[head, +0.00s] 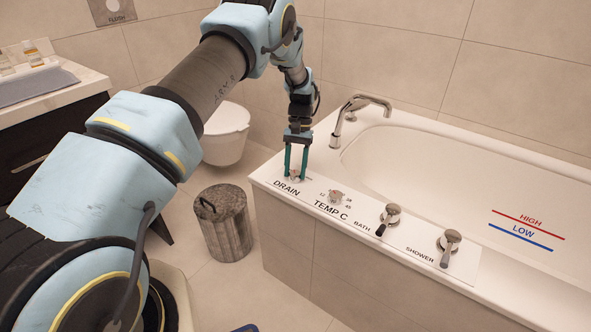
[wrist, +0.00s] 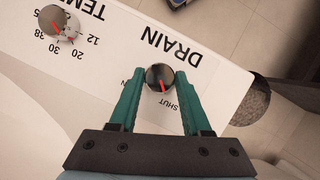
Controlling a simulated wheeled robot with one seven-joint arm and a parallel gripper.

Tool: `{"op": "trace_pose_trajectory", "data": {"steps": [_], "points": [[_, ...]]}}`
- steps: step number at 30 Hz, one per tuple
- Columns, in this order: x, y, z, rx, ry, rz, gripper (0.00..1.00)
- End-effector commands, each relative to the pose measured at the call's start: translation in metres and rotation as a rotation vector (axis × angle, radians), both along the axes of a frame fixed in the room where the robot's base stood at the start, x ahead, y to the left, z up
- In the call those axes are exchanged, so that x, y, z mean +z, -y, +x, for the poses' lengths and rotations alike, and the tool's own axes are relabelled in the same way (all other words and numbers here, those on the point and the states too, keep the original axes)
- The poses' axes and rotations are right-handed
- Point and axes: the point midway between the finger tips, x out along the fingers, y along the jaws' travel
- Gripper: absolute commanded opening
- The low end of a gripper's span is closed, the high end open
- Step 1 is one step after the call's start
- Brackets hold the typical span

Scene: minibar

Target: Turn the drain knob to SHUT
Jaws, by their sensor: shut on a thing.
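The drain knob (wrist: 153,75) is a round, shiny metal knob on the white tub ledge, beside the black word DRAIN. In the wrist view its red pointer is directed down the picture, toward the small SHUT label (wrist: 166,103). Any other label of this knob is hidden or unreadable. My gripper (wrist: 160,80) is shut on the drain knob, with one green finger on each side of it. In the head view my gripper (head: 296,174) points straight down at the ledge's near left corner, and its fingers partly cover the knob.
The temperature knob (wrist: 52,19) sits close beside the drain knob. Bath lever (head: 391,212) and shower lever (head: 450,241) stand farther along the ledge. The tap (head: 352,108) rises behind my gripper. A lidded bin (head: 228,232) stands on the floor left of the tub.

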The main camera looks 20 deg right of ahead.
Motion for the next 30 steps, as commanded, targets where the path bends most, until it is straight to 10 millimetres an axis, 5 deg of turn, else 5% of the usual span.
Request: {"op": "trace_pose_trajectory", "data": {"steps": [17,18,25,30], "points": [[-0.0002,0.0005,-0.0004,0.035,0.0,-0.001,0.0],[-0.0002,0.0005,-0.0004,0.035,0.0,-0.001,0.49],[-0.0002,0.0002,-0.0003,0.034,0.0,0.0,0.75],[-0.0002,0.0,-0.0001,0.034,0.0,0.0,0.77]]}}
